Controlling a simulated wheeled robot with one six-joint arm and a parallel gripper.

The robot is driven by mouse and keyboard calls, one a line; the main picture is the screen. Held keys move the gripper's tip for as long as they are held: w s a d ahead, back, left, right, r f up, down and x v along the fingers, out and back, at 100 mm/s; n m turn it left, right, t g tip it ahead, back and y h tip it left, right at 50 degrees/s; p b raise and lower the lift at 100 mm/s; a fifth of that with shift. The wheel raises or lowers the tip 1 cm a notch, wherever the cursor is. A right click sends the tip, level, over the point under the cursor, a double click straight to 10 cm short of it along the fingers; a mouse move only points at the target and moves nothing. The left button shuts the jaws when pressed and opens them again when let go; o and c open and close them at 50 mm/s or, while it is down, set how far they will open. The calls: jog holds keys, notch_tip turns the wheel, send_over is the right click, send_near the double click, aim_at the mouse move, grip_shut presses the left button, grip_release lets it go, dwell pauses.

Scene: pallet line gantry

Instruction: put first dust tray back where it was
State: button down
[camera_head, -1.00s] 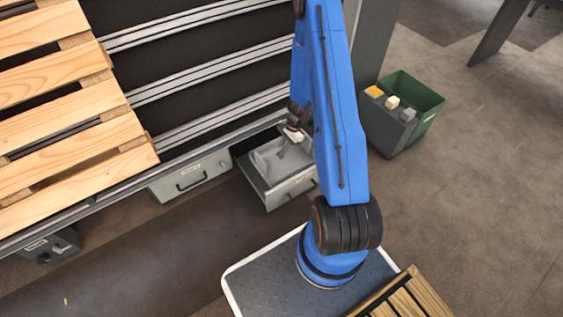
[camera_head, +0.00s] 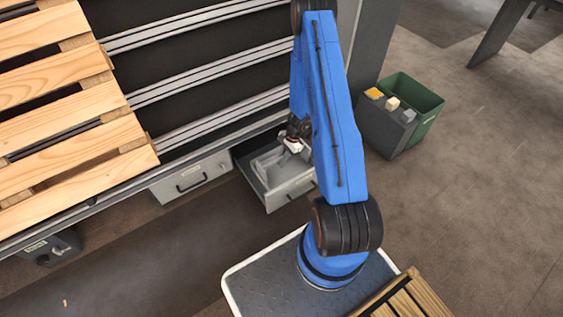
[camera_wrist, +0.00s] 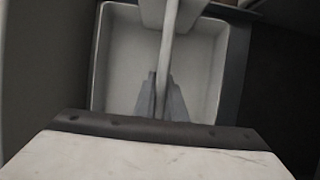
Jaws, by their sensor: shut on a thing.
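The dust tray (camera_wrist: 121,70) is a pale grey, shallow rectangular tray with a bar across its middle, seen from above in the wrist view. My gripper (camera_wrist: 162,100) is shut on that bar. In the head view, the tray (camera_head: 264,168) is inside the open grey drawer (camera_head: 292,190), under the conveyor frame. My wrist hides its right side there. I cannot tell whether the tray's underside touches the drawer floor.
A closed labelled drawer (camera_head: 190,178) is to the left of the open one. A dark green bin (camera_head: 430,105) and a dark box with small blocks (camera_head: 385,125) stand to the right. A wooden pallet (camera_head: 70,110) lies on the conveyor above left.

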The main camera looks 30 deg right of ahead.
jog(key=c, duration=1.8)
grip_release()
jog(key=shift+f, duration=0.1)
